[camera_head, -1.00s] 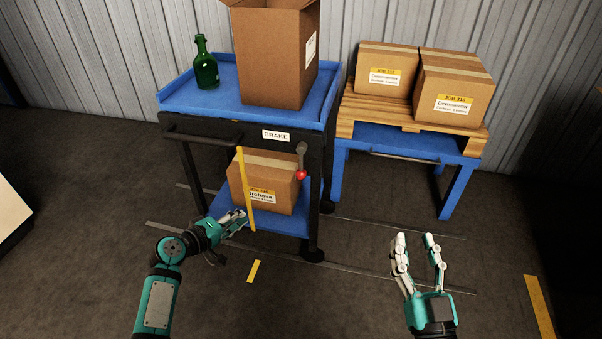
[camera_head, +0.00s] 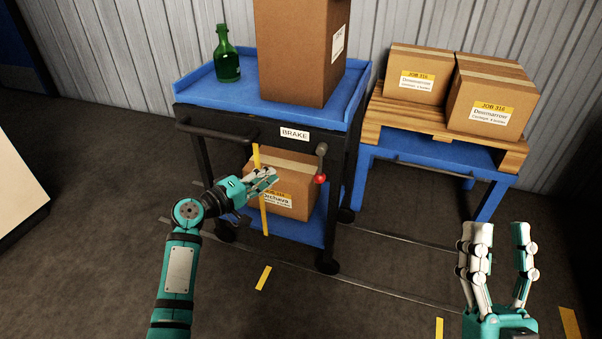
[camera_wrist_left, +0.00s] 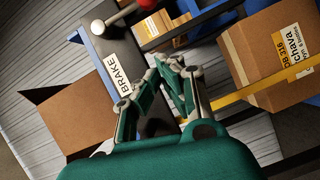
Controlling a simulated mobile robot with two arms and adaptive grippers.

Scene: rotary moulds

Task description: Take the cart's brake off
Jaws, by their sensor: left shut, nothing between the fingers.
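The blue cart (camera_head: 205,93) stands ahead with a white BRAKE label (camera_head: 295,134) on its dark front panel. The brake lever (camera_head: 321,163) is right of the label, hanging down with a red knob (camera_head: 319,179) at its lower end. In the left wrist view the red knob (camera_wrist_left: 147,3) is at the top edge, beside the BRAKE label (camera_wrist_left: 117,75). My left gripper (camera_head: 272,177) is shut and empty, in front of the cart, left of the knob and apart from it. My right gripper (camera_head: 499,240) is open and empty at the lower right.
A green bottle (camera_head: 226,62) and a tall open carton (camera_head: 297,50) stand on the cart top; another carton (camera_head: 284,194) is on its lower shelf. A thin yellow upright strip (camera_head: 263,213) is beside my left gripper. A pallet (camera_head: 415,118) with cartons stands right.

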